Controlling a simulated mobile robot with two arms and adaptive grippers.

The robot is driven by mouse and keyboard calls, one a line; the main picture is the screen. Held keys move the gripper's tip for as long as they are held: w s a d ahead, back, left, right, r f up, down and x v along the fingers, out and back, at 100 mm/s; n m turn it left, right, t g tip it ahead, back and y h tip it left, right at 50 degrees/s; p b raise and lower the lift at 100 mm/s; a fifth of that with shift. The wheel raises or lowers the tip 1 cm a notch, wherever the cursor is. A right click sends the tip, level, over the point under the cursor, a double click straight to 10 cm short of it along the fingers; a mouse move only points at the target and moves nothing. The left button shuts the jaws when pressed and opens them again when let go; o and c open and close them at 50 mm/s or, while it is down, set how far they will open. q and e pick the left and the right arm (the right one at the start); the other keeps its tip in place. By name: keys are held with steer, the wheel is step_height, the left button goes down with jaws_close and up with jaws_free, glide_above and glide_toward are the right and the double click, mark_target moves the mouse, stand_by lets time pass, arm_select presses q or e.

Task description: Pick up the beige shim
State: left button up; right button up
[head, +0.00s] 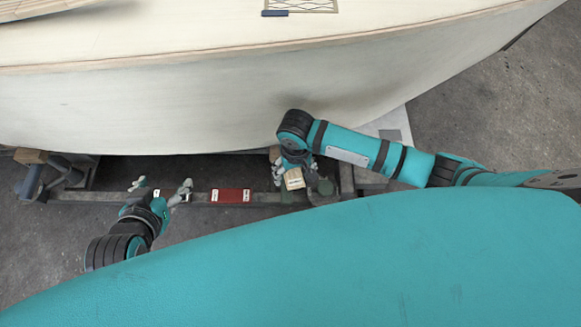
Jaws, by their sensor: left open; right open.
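A small beige block (294,179), which looks like the beige shim, shows near the cradle beam below the hull. My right gripper (295,177) points down at it, with its fingers open on either side of the block. I cannot tell whether the fingers touch it, and the wrist hides part of the area. My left gripper (161,186) is open and empty over the left part of the beam, well to the left of the block.
The pale hull (200,115) overhangs the beam (95,196) closely. A red plate (231,196) with white marks lies on the beam between my grippers. A brown block (30,156) and a blue part (31,182) are at far left. Grey floor (470,110) is clear at right.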

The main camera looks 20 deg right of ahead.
mark_target(295, 183)
steer(key=shift+f+b, duration=0.3)
steer(key=shift+f, duration=0.5)
step_height(295, 183, down, 3)
steer(key=shift+s+d+r+b, duration=0.1)
steer(key=shift+r+b, duration=0.1)
steer(key=shift+b, duration=0.65)
step_height(295, 183, down, 2)
steer(key=shift+f+b, duration=0.1)
steer(key=shift+b, duration=0.45)
arm_select(q)
steer(key=w+d+r+t+h, duration=0.1)
steer(key=w+d+r+t, duration=0.1)
steer(key=r, duration=0.5)
steer(key=w+d+r+t+h, duration=0.1)
steer(key=w+r+t+h, duration=0.1)
steer(key=w+r+t, duration=0.2)
step_height(295, 183, up, 3)
steer(key=t, duration=0.3)
steer(key=shift+w+d+t, duration=0.3)
steer(key=shift+d, duration=0.1)
steer(key=shift+f, duration=0.1)
arm_select(e)
steer(key=shift+c, duration=0.3)
steer(key=c, duration=1.2)
steer(key=shift+c, duration=0.2)
